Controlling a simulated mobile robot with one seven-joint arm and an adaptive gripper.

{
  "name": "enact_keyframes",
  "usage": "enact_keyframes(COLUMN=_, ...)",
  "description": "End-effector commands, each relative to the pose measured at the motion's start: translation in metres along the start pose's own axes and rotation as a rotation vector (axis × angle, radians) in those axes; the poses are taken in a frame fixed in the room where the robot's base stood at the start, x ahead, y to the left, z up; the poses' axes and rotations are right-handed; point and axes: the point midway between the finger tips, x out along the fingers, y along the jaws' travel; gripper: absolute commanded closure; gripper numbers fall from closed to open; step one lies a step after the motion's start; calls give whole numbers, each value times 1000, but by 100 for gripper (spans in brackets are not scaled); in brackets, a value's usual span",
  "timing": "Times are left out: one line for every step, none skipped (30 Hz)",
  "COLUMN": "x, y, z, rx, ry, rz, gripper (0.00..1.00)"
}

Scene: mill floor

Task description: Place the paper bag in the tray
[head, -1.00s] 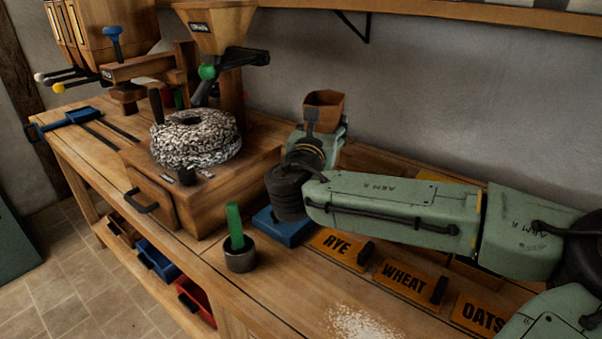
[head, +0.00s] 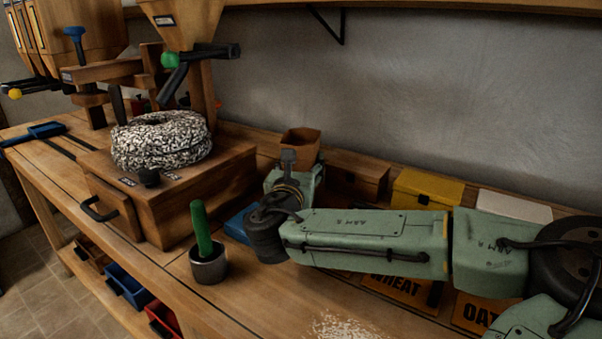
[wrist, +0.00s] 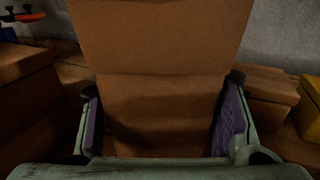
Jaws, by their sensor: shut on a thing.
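The brown paper bag (head: 301,143) is held upright, with its open top up, behind the bench's middle in the head view. My gripper (head: 289,163) is shut on it. In the wrist view the bag (wrist: 160,35) fills the middle, between two purple-padded fingers of my gripper (wrist: 162,120). A blue tray-like piece (head: 238,222) lies on the bench beside the mill's wooden base, mostly hidden by my arm. I cannot tell whether it is the tray, nor whether the bag touches anything beneath it.
The mill's wooden base (head: 175,200) carries a speckled millstone (head: 160,142). A metal cup with a green handle (head: 207,262) stands near the front edge. A wooden box (head: 357,180), a yellow box (head: 425,190) and a white-topped box (head: 512,206) line the wall. Flour (head: 345,326) lies in front.

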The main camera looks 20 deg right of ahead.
Motion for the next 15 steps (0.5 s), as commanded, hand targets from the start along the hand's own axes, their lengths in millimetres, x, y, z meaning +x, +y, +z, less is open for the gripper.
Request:
enact_keyframes(x=0, y=0, z=1, rx=0, ry=-2, rz=0, gripper=73)
enact_keyframes(x=0, y=0, z=2, rx=0, ry=-2, rz=0, gripper=73)
enact_keyframes(x=0, y=0, z=2, rx=0, ry=-2, rz=0, gripper=73)
enact_keyframes(x=0, y=0, z=2, rx=0, ry=-2, rz=0, gripper=73)
enact_keyframes(x=0, y=0, z=2, rx=0, ry=-2, rz=0, gripper=73)
enact_keyframes(x=0, y=0, z=2, rx=0, ry=-2, rz=0, gripper=73)
enact_keyframes(x=0, y=0, z=1, rx=0, ry=-2, rz=0, gripper=73)
enact_keyframes(x=0, y=0, z=0, rx=0, ry=-2, rz=0, gripper=73)
enact_keyframes(x=0, y=0, z=-2, rx=0, ry=-2, rz=0, gripper=73)
enact_keyframes(x=0, y=0, z=-3, rx=0, ry=-2, rz=0, gripper=73)
enact_keyframes(x=0, y=0, z=-2, rx=0, ry=-2, rz=0, gripper=44)
enact_keyframes(x=0, y=0, z=-1, rx=-1, ry=-2, rz=0, gripper=42)
enact_keyframes(x=0, y=0, z=-1, rx=-1, ry=-2, rz=0, gripper=40)
enact_keyframes(x=0, y=0, z=-1, rx=-1, ry=-2, rz=0, gripper=38)
enact_keyframes(x=0, y=0, z=-1, rx=0, ry=-2, rz=0, gripper=35)
